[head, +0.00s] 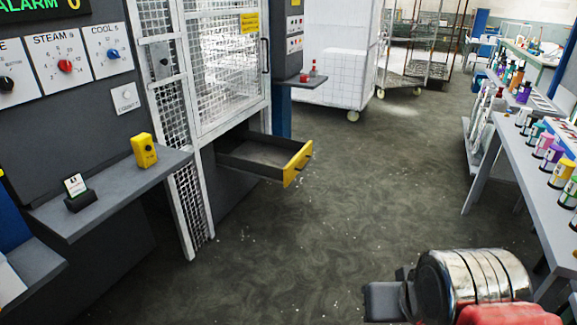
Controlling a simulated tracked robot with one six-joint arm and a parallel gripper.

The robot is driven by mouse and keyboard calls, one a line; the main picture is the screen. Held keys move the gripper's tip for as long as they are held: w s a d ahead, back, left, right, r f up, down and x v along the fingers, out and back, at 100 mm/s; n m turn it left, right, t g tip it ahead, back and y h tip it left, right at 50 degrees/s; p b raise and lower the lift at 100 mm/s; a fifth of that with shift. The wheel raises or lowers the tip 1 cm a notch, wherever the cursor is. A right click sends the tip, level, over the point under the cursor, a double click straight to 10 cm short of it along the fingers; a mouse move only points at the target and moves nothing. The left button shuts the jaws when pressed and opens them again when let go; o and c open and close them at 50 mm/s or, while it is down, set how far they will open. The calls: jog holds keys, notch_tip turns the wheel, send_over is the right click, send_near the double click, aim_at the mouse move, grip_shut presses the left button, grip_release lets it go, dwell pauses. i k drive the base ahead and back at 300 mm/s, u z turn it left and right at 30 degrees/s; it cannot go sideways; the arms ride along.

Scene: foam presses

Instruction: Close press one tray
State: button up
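The press tray (252,166) is a grey drawer with a yellow front and a small dark handle. It sticks out to the right from the bottom of the press (219,85), which has white mesh doors. The tray is open and its visible inside looks empty. Part of my arm, chrome and red, shows at the bottom right, well apart from the tray. My gripper's fingers are not in view.
A control shelf (118,194) with a yellow box (144,150) stands at the left. A white wheeled cage (340,60) is behind. A bench (518,150) with several coloured bottles runs along the right. The floor (330,215) between is clear.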

aim_at(274, 157)
jog(key=z, duration=0.15)
jog(key=i, duration=1.15)
jog(key=u, duration=0.4)
jog(key=i, duration=1)
jog(key=u, duration=0.35)
jog(key=i, duration=1.5)
jog(key=u, duration=0.35)
